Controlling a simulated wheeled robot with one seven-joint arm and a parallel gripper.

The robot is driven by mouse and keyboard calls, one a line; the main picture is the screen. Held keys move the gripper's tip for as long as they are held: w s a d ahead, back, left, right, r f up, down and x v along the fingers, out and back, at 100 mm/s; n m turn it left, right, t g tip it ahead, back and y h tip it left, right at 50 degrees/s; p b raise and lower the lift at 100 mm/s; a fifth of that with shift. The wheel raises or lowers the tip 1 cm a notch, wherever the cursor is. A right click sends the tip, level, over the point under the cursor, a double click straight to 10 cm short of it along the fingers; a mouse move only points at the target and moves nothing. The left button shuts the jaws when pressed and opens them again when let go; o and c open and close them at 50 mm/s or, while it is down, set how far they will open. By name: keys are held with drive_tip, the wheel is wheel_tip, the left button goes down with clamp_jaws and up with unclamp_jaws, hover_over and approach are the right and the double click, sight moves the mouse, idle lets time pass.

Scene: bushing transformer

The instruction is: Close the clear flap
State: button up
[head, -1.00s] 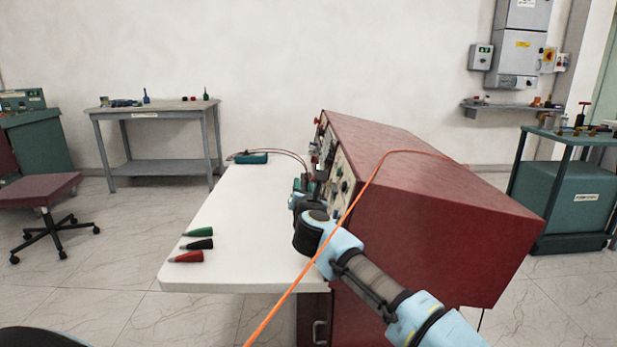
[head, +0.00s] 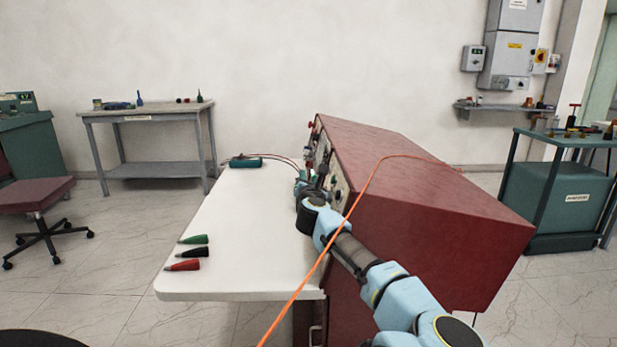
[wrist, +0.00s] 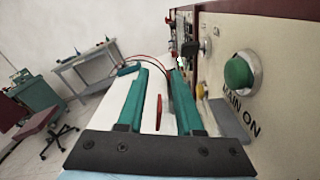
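My gripper (wrist: 157,72) is open, its two teal fingers apart with nothing held between them. It is beside the control panel (wrist: 225,110) of the red cabinet, over the white table. The panel carries a green MAIN ON button (wrist: 238,72) at the right of the wrist view and a dark switch (wrist: 204,44) farther along. I cannot clearly make out the clear flap in either view. In the head view my gripper is small and partly hidden by my arm, next to the panel face of the red cabinet (head: 430,210).
The white table (head: 225,225) has green (head: 194,239), black (head: 193,252) and red (head: 184,265) pointed pieces near its front left. A teal device (head: 245,162) with red leads lies at the back. An orange cable (head: 345,217) crosses the cabinet and passes over my arm.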

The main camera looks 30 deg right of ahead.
drive_tip(key=shift+c, duration=0.2)
clamp_jaws()
idle(1.3)
